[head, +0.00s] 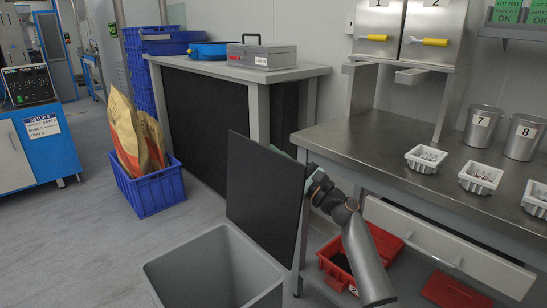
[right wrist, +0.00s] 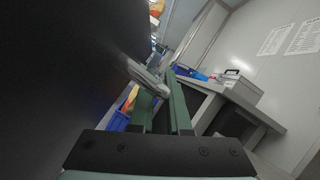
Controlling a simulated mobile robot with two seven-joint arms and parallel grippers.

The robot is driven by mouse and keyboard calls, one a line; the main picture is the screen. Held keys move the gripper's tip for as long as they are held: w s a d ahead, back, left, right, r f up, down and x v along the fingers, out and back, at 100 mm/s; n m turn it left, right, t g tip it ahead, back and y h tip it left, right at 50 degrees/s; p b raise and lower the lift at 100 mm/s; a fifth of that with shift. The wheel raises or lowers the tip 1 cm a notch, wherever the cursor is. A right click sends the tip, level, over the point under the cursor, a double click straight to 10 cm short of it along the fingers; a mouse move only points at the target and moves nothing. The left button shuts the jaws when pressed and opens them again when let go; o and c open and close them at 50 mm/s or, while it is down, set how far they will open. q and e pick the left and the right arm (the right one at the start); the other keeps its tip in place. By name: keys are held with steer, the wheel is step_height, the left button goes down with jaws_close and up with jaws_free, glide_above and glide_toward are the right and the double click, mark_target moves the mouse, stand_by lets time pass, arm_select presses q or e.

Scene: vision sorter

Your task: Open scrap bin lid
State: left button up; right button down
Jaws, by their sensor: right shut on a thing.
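The scrap bin (head: 215,270) is a grey open-topped box at the bottom of the head view. Its dark lid (head: 262,190) stands nearly upright along the bin's right rear side, and the bin's mouth is uncovered. My right gripper (head: 308,170) is at the far right side of the lid, its fingers mostly hidden behind it. In the right wrist view, the green fingers of my right gripper (right wrist: 165,98) are shut on a light grey handle (right wrist: 146,77) on the lid, whose dark face (right wrist: 60,70) fills the left. My left gripper is not in view.
A steel workbench (head: 400,140) with white trays (head: 425,158) and numbered cups (head: 481,128) stands at the right. A red bin (head: 335,262) sits below it. A blue crate (head: 148,190) with sacks stands behind left.

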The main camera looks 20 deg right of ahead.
steer(key=c, duration=0.9)
jaws_free()
steer(key=p+v, duration=0.1)
steer(key=v, duration=1.1)
steer(key=shift+s+f, duration=0.1)
steer(key=shift+s, duration=0.1)
steer(key=shift+s+d, duration=0.1)
